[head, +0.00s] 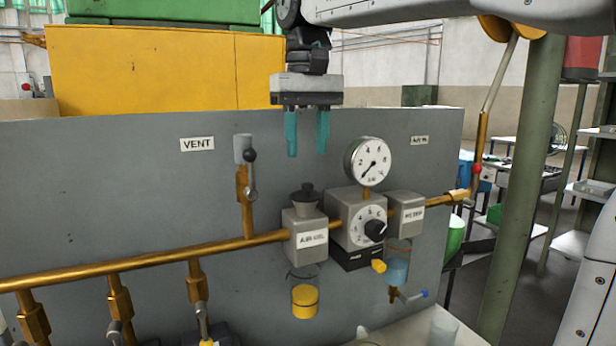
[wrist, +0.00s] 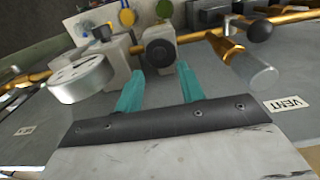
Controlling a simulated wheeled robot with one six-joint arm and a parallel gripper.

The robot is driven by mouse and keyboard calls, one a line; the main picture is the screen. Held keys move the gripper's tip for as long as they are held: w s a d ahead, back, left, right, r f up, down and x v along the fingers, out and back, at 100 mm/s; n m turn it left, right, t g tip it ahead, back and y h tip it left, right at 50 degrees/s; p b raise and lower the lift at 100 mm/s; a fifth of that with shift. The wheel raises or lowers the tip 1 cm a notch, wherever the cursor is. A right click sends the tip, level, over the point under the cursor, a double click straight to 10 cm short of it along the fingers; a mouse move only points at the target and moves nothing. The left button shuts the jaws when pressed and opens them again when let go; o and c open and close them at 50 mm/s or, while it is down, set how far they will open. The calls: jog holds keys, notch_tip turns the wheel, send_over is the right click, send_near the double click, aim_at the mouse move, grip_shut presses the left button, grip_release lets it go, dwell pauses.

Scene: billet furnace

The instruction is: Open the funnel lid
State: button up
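The black knobbed lid (head: 306,194) sits on top of the grey box labelled like "AIR OIL" (head: 305,235), and looks seated. I take it as the funnel lid. In the wrist view the black lid (wrist: 160,52) shows from above, just beyond the fingertips. My gripper (head: 307,152) points down above the lid with a clear gap between them. Its two teal fingers are apart with nothing between them; they also show in the wrist view (wrist: 160,72).
A round gauge (head: 370,161) stands close to the right of my gripper. A vent valve with a black-knobbed lever (head: 250,170) stands to the left. A brass pipe (head: 150,258) runs across the grey panel (head: 120,180).

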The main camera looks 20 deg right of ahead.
aim_at(307, 184)
notch_tip(307, 184, down, 7)
jog(key=shift+r, duration=0.2)
grip_shut()
